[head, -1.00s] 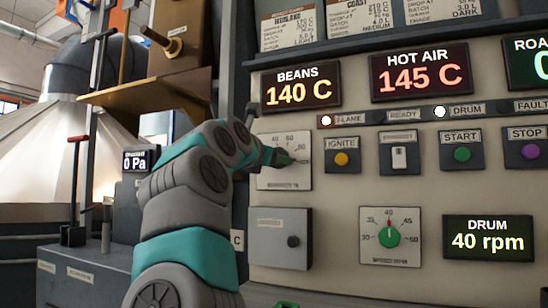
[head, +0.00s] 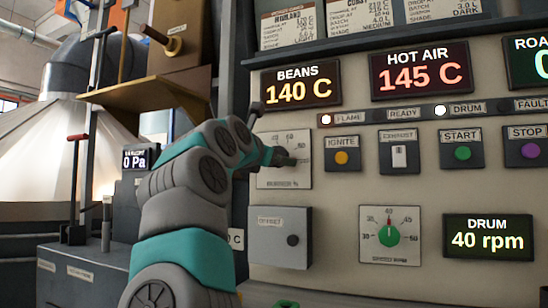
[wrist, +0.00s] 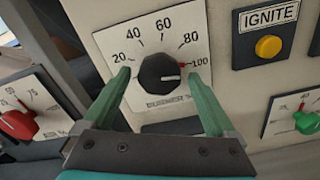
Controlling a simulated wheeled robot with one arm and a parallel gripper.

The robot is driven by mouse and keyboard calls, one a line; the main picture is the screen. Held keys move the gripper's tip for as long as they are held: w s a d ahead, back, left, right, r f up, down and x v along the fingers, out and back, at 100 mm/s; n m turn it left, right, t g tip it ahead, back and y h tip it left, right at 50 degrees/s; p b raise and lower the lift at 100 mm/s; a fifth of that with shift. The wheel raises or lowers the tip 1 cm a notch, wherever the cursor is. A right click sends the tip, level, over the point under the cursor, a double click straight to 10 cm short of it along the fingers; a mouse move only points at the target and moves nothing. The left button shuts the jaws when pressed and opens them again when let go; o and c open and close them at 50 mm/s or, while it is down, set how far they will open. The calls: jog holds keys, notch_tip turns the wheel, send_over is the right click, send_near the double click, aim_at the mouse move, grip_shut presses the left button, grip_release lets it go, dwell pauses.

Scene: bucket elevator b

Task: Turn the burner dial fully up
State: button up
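The burner dial is a black round knob (wrist: 160,73) on a pale scale plate (wrist: 180,28), seen in the wrist view. Its white pointer line points right, at about the 100 mark, where a small red mark shows. My gripper (wrist: 153,66) has its two green fingers apart, one on each side of the knob.
The yellow ignite button (head: 341,157) is just right of the dial, beside the exhaust switch (head: 399,156). A green drum dial (head: 389,236) is below. A red dial (wrist: 18,124) is at the wrist view's left. Displays read beans 140 C and hot air 145 C.

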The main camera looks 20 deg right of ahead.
jog(key=shift+a, duration=0.1)
jog(key=b+v, duration=0.2)
jog(key=v, duration=0.5)
jog(key=shift+s+a+r+b, duration=0.1)
jog(key=shift+s+a+b, duration=0.2)
jog(key=shift+b, duration=0.1)
